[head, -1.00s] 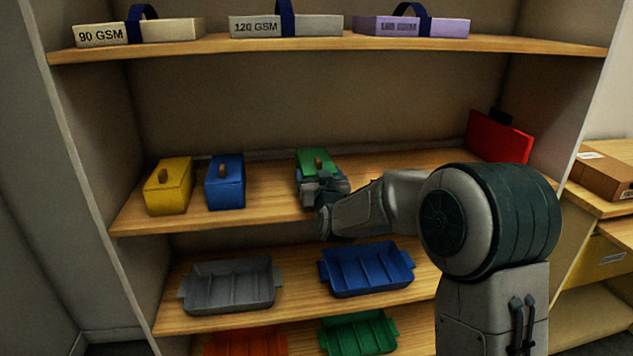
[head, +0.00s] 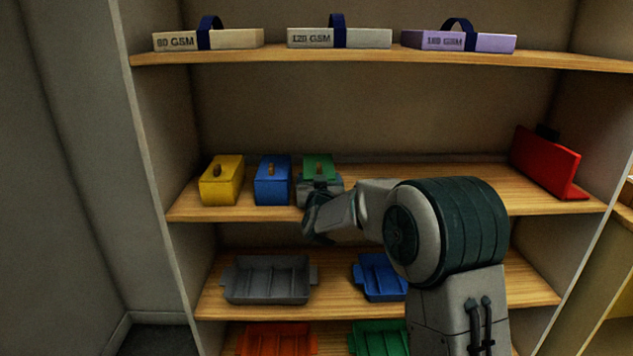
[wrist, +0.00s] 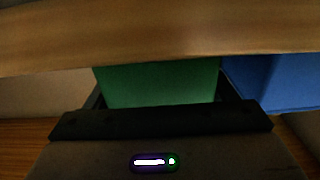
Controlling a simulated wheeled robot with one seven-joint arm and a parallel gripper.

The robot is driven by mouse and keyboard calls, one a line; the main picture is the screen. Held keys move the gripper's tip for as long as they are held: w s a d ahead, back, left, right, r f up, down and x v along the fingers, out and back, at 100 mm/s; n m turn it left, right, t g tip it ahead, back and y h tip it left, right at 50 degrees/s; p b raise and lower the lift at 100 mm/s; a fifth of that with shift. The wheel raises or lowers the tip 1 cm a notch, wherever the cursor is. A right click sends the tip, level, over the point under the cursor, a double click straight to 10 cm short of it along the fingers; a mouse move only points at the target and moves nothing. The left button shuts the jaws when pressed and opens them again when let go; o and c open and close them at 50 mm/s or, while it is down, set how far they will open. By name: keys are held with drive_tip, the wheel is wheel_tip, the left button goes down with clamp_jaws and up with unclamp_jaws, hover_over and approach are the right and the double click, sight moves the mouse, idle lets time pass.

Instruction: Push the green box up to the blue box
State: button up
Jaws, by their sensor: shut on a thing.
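The green box (head: 318,162) stands on the middle shelf, just right of the blue box (head: 272,182). My gripper (head: 319,185) is at the green box's front, shut on it with a finger on each side. In the wrist view the green box (wrist: 158,84) fills the space between the fingers, and the blue box (wrist: 270,82) shows close beside it at the right. A narrow space with my finger lies between the two boxes; I cannot tell whether they touch farther back. The gripper and wrist hide the green box's lower front.
A yellow box (head: 221,182) stands left of the blue box. A red binder-like object (head: 546,163) stands at the shelf's right end, with clear shelf (head: 480,181) between. Labelled paper boxes (head: 339,38) sit above. Trays, including a grey one (head: 267,279), lie below.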

drive_tip(key=shift+a, duration=0.25)
drive_tip(key=o, duration=1)
drive_tip(key=shift+o, duration=0.2)
drive_tip(key=s+d, duration=0.1)
drive_tip(key=s, duration=1.2)
drive_tip(key=shift+s, duration=0.4)
drive_tip(key=shift+d, duration=0.1)
